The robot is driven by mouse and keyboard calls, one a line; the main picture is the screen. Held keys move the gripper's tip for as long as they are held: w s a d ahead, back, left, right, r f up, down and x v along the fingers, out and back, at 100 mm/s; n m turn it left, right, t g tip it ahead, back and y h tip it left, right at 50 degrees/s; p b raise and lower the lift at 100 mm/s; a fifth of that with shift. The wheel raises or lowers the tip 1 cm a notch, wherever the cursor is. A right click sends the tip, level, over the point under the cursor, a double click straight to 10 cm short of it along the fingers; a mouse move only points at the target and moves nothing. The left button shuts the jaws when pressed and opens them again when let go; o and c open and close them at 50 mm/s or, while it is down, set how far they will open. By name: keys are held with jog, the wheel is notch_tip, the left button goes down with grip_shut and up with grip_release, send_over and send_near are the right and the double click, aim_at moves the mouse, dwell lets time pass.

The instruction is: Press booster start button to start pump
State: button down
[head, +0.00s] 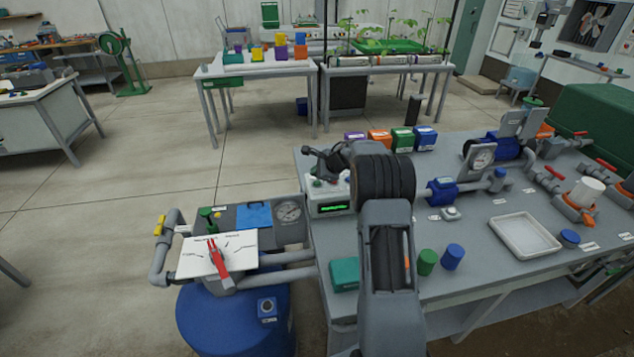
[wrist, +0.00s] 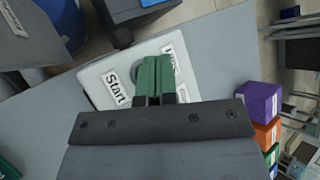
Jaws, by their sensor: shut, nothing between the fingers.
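The control box (head: 329,207) with a lit green display stands at the left end of the grey bench in the head view. In the wrist view its pale top panel (wrist: 98,84) carries a "Start" label (wrist: 117,88) and other labels that are partly covered. My gripper (wrist: 156,62) is shut and empty, its green fingers together over this panel, to the right of the "Start" label. A grey round part shows beside the fingers, mostly hidden; the start button itself is not clearly visible. I cannot tell whether the fingertips touch anything.
Purple, orange, green and blue boxes stand behind the control box; the purple box (wrist: 259,101) is nearest in the wrist view. A pressure gauge (head: 482,156), blue pump (head: 508,146) and white tray (head: 525,236) are on the bench to the right. A blue barrel (head: 222,324) stands at left.

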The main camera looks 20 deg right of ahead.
aim_at(317, 183)
jog(key=shift+r+p, duration=1.15)
jog(key=shift+r, duration=0.9)
